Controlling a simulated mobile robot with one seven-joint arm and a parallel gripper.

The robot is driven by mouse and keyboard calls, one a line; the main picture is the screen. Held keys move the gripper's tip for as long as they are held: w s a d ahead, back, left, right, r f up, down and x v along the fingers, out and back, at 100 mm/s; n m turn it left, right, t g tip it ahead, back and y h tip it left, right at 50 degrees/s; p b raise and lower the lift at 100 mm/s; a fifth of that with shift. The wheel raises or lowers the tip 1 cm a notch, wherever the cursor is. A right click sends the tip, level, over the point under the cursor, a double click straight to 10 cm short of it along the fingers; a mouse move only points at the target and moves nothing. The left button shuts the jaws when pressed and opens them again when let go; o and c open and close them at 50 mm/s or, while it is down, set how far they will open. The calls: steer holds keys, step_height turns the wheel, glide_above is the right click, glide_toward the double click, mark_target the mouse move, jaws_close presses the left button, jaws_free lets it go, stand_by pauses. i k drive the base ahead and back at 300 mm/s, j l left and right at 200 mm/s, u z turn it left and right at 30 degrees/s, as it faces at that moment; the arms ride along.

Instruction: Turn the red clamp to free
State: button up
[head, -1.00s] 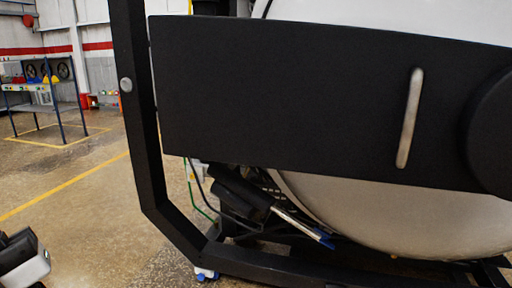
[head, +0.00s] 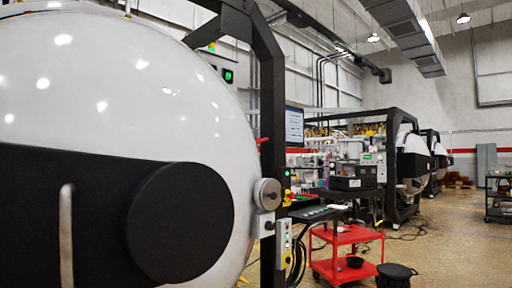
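A small red piece (head: 263,141) shows at the right edge of the big white furnace door (head: 110,75), just left of the black upright frame. It may be the red clamp, but it is too small and partly hidden to tell how it is turned. A round silver knob (head: 267,194) sits below it at the door's edge. My gripper is not in view.
A black arm plate with a round hub (head: 180,223) and a vertical metal handle (head: 67,236) crosses the door. A control box (head: 284,242) hangs on the frame.

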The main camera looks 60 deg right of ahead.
mark_target(257, 142)
steer(key=z, duration=1.8)
steer(key=i+l+u, duration=0.1)
steer(key=i+l, duration=0.35)
steer(key=l, duration=0.2)
steer(key=i+l+u, duration=0.15)
steer(key=l, duration=0.2)
steer(key=i+l+u, duration=0.1)
steer(key=i+l, duration=0.15)
steer(key=i+l+u, duration=0.1)
steer(key=l, duration=0.35)
steer(key=i+l, duration=0.25)
steer(key=l, duration=0.15)
steer(key=i+l+u, duration=0.15)
steer(key=l, duration=0.25)
